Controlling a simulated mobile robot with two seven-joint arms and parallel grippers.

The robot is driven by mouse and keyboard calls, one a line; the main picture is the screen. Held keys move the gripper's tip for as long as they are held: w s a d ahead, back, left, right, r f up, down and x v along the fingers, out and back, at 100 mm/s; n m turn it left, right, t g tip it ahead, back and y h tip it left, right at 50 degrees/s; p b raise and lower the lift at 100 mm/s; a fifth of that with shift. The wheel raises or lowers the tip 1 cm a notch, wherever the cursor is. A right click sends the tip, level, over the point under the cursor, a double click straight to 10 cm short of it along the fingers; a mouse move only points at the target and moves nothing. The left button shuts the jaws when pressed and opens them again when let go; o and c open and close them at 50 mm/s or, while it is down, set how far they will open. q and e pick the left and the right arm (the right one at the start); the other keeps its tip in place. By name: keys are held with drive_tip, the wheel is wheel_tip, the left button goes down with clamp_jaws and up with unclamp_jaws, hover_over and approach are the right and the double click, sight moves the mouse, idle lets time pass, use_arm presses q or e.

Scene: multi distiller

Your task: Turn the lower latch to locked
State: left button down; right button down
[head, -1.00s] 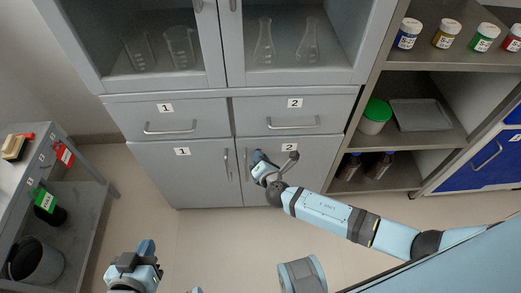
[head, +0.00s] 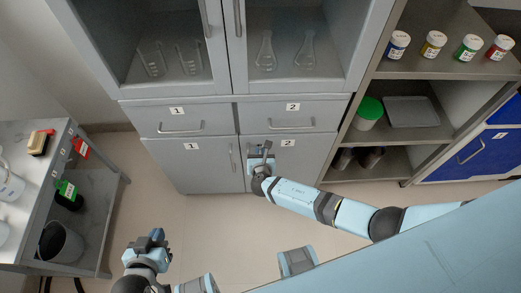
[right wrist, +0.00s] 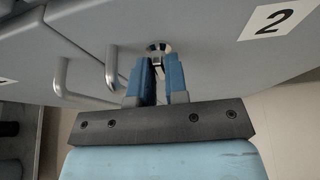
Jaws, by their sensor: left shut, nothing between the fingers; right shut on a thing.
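The lower latch (right wrist: 158,47) is a small round metal piece on the lower door marked 2 (head: 290,170), beside that door's handle in the right wrist view. My right gripper (right wrist: 163,66) is at the latch, its blue fingers shut on it; the fingers hide part of it. In the head view my right gripper (head: 262,160) is in front of the lower door 2, and the latch is hidden behind it. Which way the latch is turned cannot be told. My left gripper (head: 152,238) is shut and empty, low at the left above the floor.
The lower door handles (head: 232,157) stand close to the left of my right gripper. Drawers (head: 180,120) lie above the doors. A shelf with jars (head: 395,75) is at the right and a grey cart (head: 100,230) at the left. Floor between is clear.

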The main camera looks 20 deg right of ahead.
use_arm(q)
drive_tip(key=shift+w+d+r, duration=0.1)
drive_tip(key=shift+r, duration=0.1)
use_arm(e)
drive_tip(key=shift+w+r+n, duration=0.1)
drive_tip(key=shift+w+n, duration=0.1)
drive_tip(key=shift+n, duration=0.1)
drive_tip(key=c, duration=1.2)
unclamp_jaws()
use_arm(q)
drive_tip(key=shift+a, duration=0.3)
use_arm(e)
drive_tip(key=shift+s, duration=0.2)
